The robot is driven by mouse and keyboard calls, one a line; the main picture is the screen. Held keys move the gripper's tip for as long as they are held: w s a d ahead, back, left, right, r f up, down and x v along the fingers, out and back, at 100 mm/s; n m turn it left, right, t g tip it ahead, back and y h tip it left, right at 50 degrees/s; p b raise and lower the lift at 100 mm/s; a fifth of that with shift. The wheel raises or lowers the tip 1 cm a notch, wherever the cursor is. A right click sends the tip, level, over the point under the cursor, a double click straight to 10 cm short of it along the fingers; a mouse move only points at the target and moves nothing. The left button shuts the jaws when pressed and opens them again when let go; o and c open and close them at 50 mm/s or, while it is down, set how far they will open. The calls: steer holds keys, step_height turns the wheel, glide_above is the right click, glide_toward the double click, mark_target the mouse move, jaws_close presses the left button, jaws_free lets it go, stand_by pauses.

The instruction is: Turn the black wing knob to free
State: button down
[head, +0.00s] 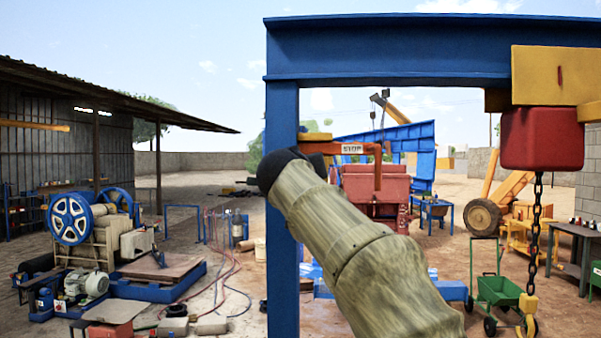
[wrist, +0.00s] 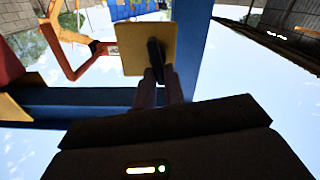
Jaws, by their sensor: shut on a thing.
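The black wing knob (wrist: 154,50) stands on a square yellow plate (wrist: 133,47) in the wrist view. Its wing runs nearly up and down in that picture, leaning slightly. My gripper (wrist: 160,74) has its two fingers at the knob's near end and is shut on it. The plate is on a blue post (wrist: 197,50). In the head view my arm's dark end covers the knob and most of the plate; only a yellow edge (head: 316,136) shows above it. The fingers are hidden there.
An orange-red bent lever (head: 376,165) with a STOP sign (head: 352,149) is just right of the post (head: 283,225). A blue beam (head: 400,50) crosses overhead, with a red hoist (head: 541,138) and chain at right.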

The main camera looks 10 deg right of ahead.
steer(key=shift+w+a+f+n, duration=0.1)
steer(key=shift+a+f+n, duration=0.15)
steer(key=shift+n, duration=2.3)
steer(key=shift+w+a+f+n, duration=0.1)
steer(key=shift+f+n, duration=0.1)
steer(key=shift+n, duration=2.4)
steer(key=shift+a+f+n, duration=0.2)
steer(key=shift+f+n, duration=0.05)
steer(key=shift+n, duration=2.3)
steer(key=c, duration=1.5)
jaws_free()
steer(key=shift+s, duration=0.15)
steer(key=b+v, duration=0.7)
steer(key=v, duration=1)
steer(key=shift+b, duration=0.3)
